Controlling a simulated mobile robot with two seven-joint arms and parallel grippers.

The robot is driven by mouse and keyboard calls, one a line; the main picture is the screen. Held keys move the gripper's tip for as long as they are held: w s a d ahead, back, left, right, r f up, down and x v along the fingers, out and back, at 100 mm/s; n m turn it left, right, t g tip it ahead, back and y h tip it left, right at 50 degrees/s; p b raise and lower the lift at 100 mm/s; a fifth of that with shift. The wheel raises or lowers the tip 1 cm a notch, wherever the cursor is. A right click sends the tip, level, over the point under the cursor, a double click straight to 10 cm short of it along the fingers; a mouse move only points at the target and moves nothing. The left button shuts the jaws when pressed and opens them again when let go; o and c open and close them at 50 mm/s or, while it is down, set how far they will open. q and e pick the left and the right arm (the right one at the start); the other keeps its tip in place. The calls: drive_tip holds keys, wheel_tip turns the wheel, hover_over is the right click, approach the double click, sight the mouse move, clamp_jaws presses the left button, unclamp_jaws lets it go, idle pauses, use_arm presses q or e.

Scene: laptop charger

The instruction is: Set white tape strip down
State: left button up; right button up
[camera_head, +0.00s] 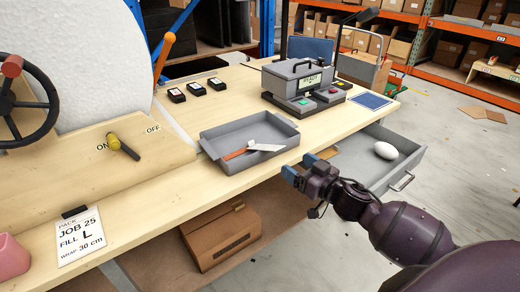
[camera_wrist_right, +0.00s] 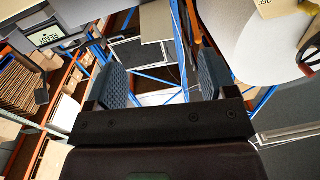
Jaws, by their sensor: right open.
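A white strip (camera_head: 267,147) lies in the shallow grey tray (camera_head: 225,164) on the workbench. Its left end is close to a reddish-brown piece (camera_head: 236,154) in the same tray; I cannot tell whether they are joined. My right gripper (camera_head: 305,172) is just off the bench's front edge, to the right of the tray and apart from the strip. In the right wrist view its two blue-grey fingers stand apart with nothing between them (camera_wrist_right: 162,80). My left gripper is in neither view.
A grey machine (camera_head: 298,80) stands behind the tray. An open drawer (camera_head: 375,165) with a white egg-shaped object (camera_head: 386,150) is right of my gripper. A cardboard box (camera_head: 222,236) is under the bench. A job card (camera_head: 80,237) lies at front left.

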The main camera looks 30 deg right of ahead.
sight(275, 149)
drive_tip(key=w, duration=0.4)
drive_tip(key=shift+w+a, duration=0.15)
drive_tip(key=shift+a, duration=0.1)
drive_tip(key=shift+w, duration=0.9)
drive_tip(key=w, duration=0.3)
drive_tip(key=shift+a, duration=0.15)
drive_tip(key=shift+w+a, duration=0.1)
drive_tip(key=shift+w, duration=0.5)
drive_tip(key=c, duration=1.1)
drive_tip(key=shift+o, duration=0.2)
wheel_tip(275, 149, up, 20)
drive_tip(key=p, duration=0.3)
drive_tip(key=shift+p, duration=0.4)
